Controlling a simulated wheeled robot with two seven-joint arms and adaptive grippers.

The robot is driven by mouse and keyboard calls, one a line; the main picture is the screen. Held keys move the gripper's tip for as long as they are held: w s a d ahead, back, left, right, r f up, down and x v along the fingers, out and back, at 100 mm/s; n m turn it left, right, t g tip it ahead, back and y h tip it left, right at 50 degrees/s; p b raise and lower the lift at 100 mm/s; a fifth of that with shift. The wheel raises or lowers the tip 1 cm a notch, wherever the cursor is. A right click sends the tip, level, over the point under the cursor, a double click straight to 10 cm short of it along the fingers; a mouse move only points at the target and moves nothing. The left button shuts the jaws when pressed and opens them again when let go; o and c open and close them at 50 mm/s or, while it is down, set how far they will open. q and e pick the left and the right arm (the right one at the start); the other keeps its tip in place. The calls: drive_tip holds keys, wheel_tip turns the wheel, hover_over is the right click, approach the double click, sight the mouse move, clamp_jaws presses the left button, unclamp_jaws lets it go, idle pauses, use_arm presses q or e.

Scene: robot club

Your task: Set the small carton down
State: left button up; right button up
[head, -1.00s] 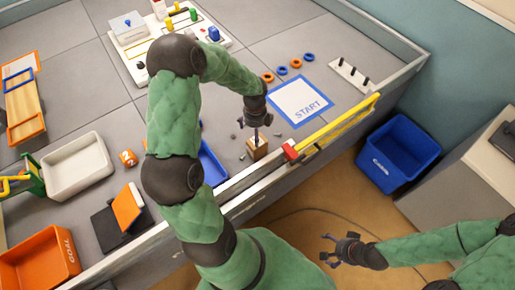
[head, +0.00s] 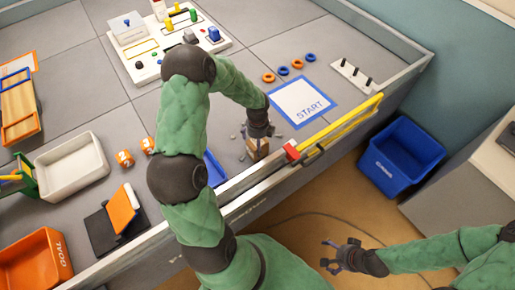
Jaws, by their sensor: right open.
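A small tan carton (head: 258,151) stands upright on the grey floor of the walled table, close to the inside of the front wall. My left gripper (head: 258,137) is right above the carton, and its fingers are close to or at the carton's top. The fingers are small and partly covered by the dark wrist, so I cannot tell whether they grip it. My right gripper (head: 332,258) is open and empty, out in front of the table, low over the brown floor.
A START mat (head: 300,97), several rings (head: 284,71) and a peg strip (head: 352,73) lie behind. A blue tray (head: 214,170) is left of the carton, with small grey bits around.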

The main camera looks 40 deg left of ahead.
use_arm(q)
drive_tip(key=c, duration=1.4)
wheel_tip(320, 180, up, 10)
drive_tip(key=p, duration=0.4)
use_arm(e)
wheel_tip(320, 180, up, 4)
drive_tip(key=shift+r, duration=0.15)
